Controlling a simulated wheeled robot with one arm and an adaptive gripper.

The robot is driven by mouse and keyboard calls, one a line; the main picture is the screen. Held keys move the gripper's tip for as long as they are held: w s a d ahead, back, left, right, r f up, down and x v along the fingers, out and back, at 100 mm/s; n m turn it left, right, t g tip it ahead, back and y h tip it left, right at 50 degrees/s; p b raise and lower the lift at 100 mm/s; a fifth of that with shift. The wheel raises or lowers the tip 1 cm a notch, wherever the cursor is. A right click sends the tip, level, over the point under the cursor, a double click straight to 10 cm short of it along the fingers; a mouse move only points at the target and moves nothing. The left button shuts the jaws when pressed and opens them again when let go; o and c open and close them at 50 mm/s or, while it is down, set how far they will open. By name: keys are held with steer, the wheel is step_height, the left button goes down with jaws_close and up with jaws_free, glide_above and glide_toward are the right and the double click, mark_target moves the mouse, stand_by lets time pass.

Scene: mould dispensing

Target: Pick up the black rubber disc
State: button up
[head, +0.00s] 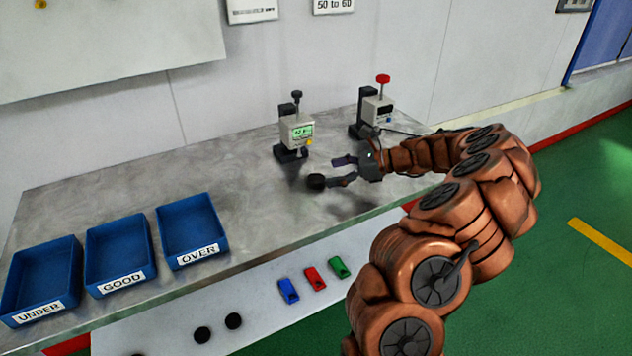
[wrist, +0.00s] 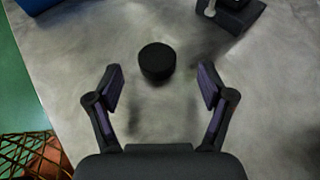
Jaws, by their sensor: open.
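A black rubber disc (head: 316,182) rests on the grey metal bench in front of the gauge with the green display. It also shows in the wrist view (wrist: 157,62), just beyond and between my fingertips. My gripper (head: 338,171) is open and empty, low over the bench with its fingers pointing left towards the disc. In the wrist view my gripper (wrist: 161,82) has its two fingers spread wider than the disc, with bare bench between them. The disc appears clear of both fingers there.
Blue bins marked UNDER (head: 40,312), GOOD (head: 122,283) and OVER (head: 205,254) stand on the bench's left. A green-display gauge (head: 297,132) and a red-knobbed gauge (head: 377,108) stand behind. Other black discs (head: 233,321) and coloured pieces (head: 314,278) lie on the lower white surface.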

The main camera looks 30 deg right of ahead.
mark_target(317, 178)
steer(key=shift+s+f+p+x, duration=0.1)
steer(key=shift+p+x, duration=0.1)
steer(key=shift+x, duration=1.25)
steer(key=shift+s+f+p+x, duration=0.1)
steer(key=shift+p+x, duration=0.05)
steer(key=shift+x, duration=1.3)
steer(key=shift+a, duration=0.1)
steer(key=c, duration=1.3)
